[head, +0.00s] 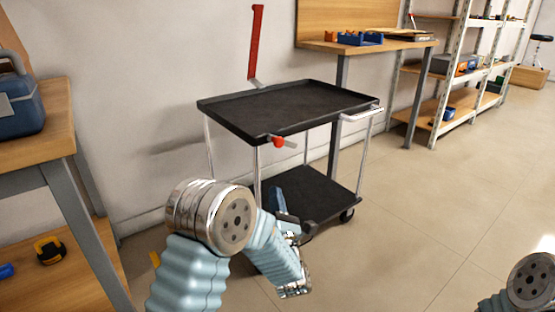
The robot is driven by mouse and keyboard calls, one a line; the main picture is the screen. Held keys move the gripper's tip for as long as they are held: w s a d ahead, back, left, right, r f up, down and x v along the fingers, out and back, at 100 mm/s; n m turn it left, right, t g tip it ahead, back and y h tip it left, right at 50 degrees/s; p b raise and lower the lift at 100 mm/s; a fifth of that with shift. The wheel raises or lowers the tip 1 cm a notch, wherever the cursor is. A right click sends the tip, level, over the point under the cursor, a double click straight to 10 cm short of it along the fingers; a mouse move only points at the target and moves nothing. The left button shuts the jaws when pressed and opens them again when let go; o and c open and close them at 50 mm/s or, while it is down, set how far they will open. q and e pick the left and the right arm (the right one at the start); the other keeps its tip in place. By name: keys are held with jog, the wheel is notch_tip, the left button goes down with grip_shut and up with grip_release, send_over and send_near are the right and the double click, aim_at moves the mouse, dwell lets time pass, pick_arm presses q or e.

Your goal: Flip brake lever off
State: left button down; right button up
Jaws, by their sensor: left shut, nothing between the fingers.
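A black two-shelf cart (285,108) stands against the wall. A small lever with a red knob (278,142) sticks out at the front corner of its top shelf. A long red lever (256,42) on a grey base stands upright at the back edge of the top shelf. I cannot tell which of the two is the brake lever. My left gripper (278,198) is in front of the lower shelf, below the red knob and apart from it. It is shut and empty, partly hard to make out against the dark shelf. My right gripper is out of view.
A wooden workbench (50,115) with a blue toolbox (16,98) stands at the left. Another bench (400,45) and a metal shelf rack (455,70) are behind at the right. The tiled floor (430,215) right of the cart is clear.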

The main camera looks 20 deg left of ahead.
pick_arm(q)
jog(key=w+a+r+p, duration=0.1)
jog(key=w+a+r, duration=0.1)
jog(key=w+r, duration=0.4)
jog(key=shift+w+r, duration=0.3)
jog(key=shift+w, duration=0.85)
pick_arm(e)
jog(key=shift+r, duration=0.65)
